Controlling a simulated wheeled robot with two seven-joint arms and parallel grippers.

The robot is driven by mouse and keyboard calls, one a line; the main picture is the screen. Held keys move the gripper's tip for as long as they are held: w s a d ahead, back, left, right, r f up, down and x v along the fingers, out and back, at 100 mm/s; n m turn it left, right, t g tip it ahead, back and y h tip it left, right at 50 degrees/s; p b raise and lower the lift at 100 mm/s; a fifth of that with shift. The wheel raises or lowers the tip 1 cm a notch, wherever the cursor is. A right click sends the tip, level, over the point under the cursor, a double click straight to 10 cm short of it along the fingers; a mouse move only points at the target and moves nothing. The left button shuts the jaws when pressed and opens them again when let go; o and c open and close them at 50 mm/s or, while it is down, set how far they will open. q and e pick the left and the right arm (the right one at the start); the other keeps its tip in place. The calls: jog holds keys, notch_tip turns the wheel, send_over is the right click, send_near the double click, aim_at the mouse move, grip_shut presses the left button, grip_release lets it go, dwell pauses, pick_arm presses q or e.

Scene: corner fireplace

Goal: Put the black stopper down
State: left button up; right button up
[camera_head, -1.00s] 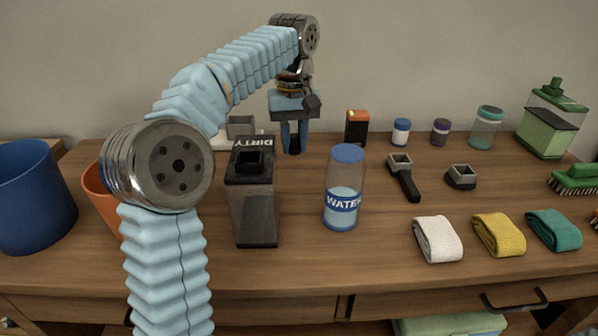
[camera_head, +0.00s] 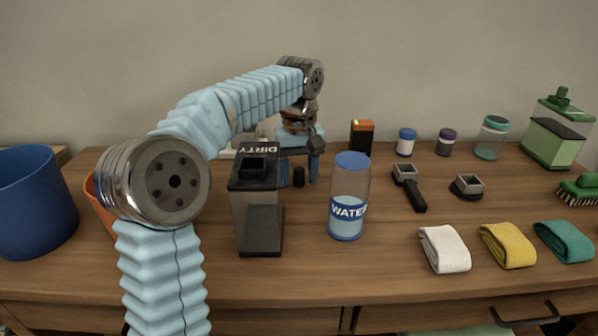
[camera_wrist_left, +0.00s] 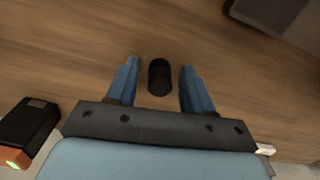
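The black stopper (camera_head: 299,177) is a small dark cylinder standing on the wooden table behind the water bottle and the dirty-water container. It also shows in the left wrist view (camera_wrist_left: 159,77). My left gripper (camera_head: 299,174) is above and around it, with its blue fingers spread. In the left wrist view the open fingertips (camera_wrist_left: 157,72) lie on either side of the stopper with a gap on both sides, so it is not gripped. My right gripper is not in view.
The container marked DIRTY (camera_head: 257,215) and the water bottle (camera_head: 349,200) stand in front of the gripper. An orange-and-black box (camera_head: 361,137) stands behind to the right. A blue bin (camera_head: 36,205) is at the left. Folded cloths lie at the front right.

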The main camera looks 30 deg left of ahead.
aim_at(300, 169)
pick_arm(q)
notch_tip(300, 169, up, 12)
jog(key=p, duration=0.3)
jog(key=shift+r, duration=0.15)
